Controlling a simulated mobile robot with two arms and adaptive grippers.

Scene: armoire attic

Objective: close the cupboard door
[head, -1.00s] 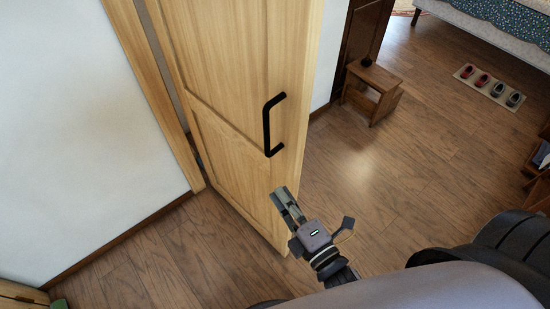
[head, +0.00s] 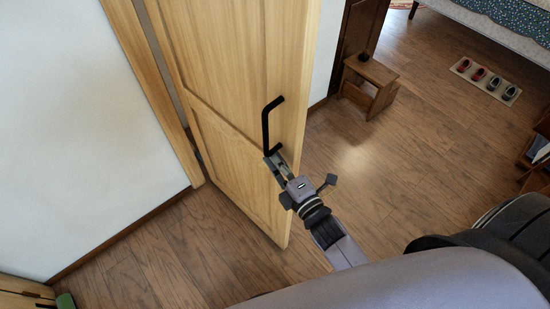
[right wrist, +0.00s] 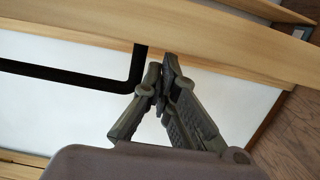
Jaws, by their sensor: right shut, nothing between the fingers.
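The cupboard door (head: 215,75) is light wood with a black bar handle (head: 266,125), and it stands open in the head view. My right gripper (head: 272,160) is at the lower end of the handle, by the door's face. In the right wrist view the shut fingers (right wrist: 163,68) point at the wooden door edge (right wrist: 200,62), just beside the black handle (right wrist: 80,78). Nothing is between the fingers. I cannot tell whether the fingertips touch the door. My left gripper is not in view.
A wooden door frame (head: 150,85) and white wall (head: 75,120) are at left. A mat with several shoes (head: 486,80) lies near the bed (head: 500,20). The wooden floor (head: 400,170) between is clear.

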